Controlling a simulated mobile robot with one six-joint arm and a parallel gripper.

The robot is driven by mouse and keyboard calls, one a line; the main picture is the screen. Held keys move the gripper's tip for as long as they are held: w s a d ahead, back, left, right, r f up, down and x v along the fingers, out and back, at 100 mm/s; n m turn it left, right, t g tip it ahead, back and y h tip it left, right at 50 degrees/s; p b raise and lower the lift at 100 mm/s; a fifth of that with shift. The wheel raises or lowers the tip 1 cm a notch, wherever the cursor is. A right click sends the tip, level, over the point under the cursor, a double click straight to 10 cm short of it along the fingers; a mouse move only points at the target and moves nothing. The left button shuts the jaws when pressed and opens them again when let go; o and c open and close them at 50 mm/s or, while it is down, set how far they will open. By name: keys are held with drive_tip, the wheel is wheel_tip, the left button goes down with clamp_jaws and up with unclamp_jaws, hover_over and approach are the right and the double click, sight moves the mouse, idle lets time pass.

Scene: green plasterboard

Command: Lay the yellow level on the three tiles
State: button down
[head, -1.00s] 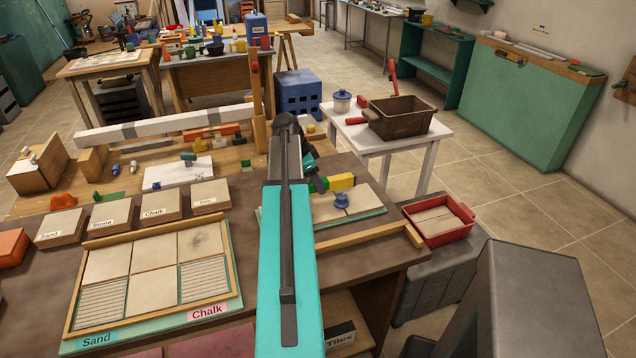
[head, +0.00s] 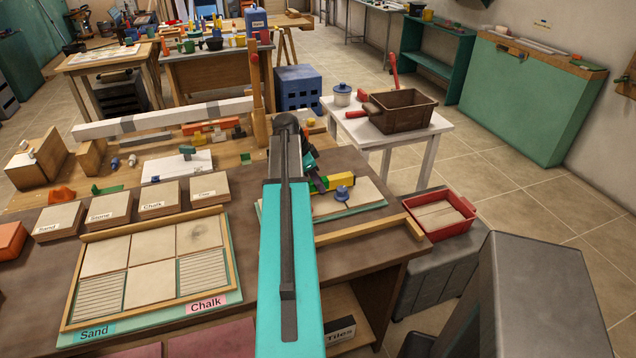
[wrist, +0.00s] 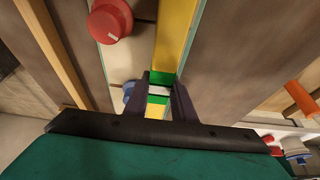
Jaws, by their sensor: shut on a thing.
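My gripper (wrist: 158,93) is shut on the yellow level (wrist: 174,40), which has green bands and a pale vial between the fingers. In the head view my arm hides much of the level (head: 340,181). Pale tiles (head: 364,193) lie on a teal board right of my arm; part of the row is hidden. The level is over or beside the far edge of these tiles, and I cannot tell whether it touches them. A blue knob (head: 342,193) stands on the tiles and also shows in the wrist view (wrist: 128,91). A red knob (wrist: 110,20) shows there too.
A wooden strip (head: 370,232) runs along the near side of the board. A framed tile panel (head: 150,246) lies left of my arm. A red bin (head: 440,230) is to the right. A white table (head: 385,137) with a brown crate (head: 405,108) stands behind it.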

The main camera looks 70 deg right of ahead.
drive_tip(key=shift+f, duration=0.3)
idle(0.5)
drive_tip(key=c, duration=1.4)
unclamp_jaws()
drive_tip(key=shift+r, duration=0.1)
drive_tip(key=b+v, duration=0.3)
drive_tip(key=v, duration=1)
drive_tip(key=shift+a+r, duration=0.15)
drive_tip(key=shift+r, duration=0.15)
